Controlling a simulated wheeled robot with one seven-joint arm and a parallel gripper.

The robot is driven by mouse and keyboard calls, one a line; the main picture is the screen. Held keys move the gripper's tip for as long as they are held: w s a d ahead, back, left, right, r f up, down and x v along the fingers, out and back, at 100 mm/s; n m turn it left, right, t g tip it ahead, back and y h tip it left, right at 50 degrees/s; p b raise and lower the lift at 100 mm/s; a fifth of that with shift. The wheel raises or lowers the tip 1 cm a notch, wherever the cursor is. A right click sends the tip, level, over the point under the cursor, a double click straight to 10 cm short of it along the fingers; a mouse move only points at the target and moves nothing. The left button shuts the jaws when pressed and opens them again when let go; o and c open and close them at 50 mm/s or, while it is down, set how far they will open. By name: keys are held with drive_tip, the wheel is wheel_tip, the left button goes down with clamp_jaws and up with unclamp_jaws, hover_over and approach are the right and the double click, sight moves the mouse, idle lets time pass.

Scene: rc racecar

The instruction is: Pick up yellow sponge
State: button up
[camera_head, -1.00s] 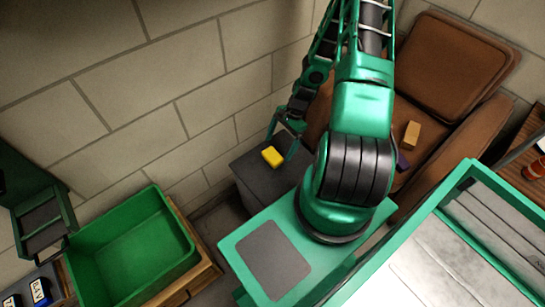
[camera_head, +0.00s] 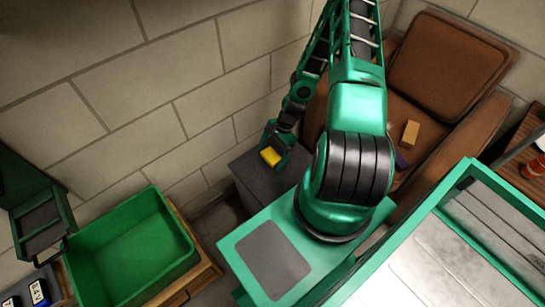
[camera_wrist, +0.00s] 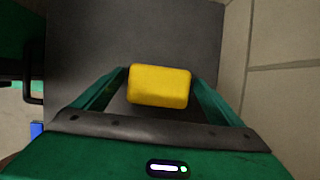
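The yellow sponge (camera_head: 271,157) is at the top of a dark grey box-like stand, in the left middle of the head view. In the wrist view the sponge (camera_wrist: 159,87) lies between the fingertips of my gripper (camera_wrist: 159,80). A green finger meets its left side and another meets its right side, with no clear gap. My gripper (camera_head: 274,149) comes down over the sponge in the head view and hides part of it. I cannot tell whether the sponge is clear of the stand's top.
The dark grey stand (camera_head: 262,182) is beside the block wall (camera_head: 200,110). A green bin (camera_head: 135,245) is at the lower left. A brown armchair (camera_head: 450,60) with a tan block (camera_head: 410,134) on it is at the right.

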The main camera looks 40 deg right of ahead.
sight(271, 154)
drive_tip(key=c, duration=1)
drive_tip(key=shift+o, duration=0.2)
drive_tip(key=shift+r, duration=0.1)
wheel_tip(271, 154, up, 10)
drive_tip(key=shift+f, duration=0.1)
drive_tip(key=shift+o, duration=0.6)
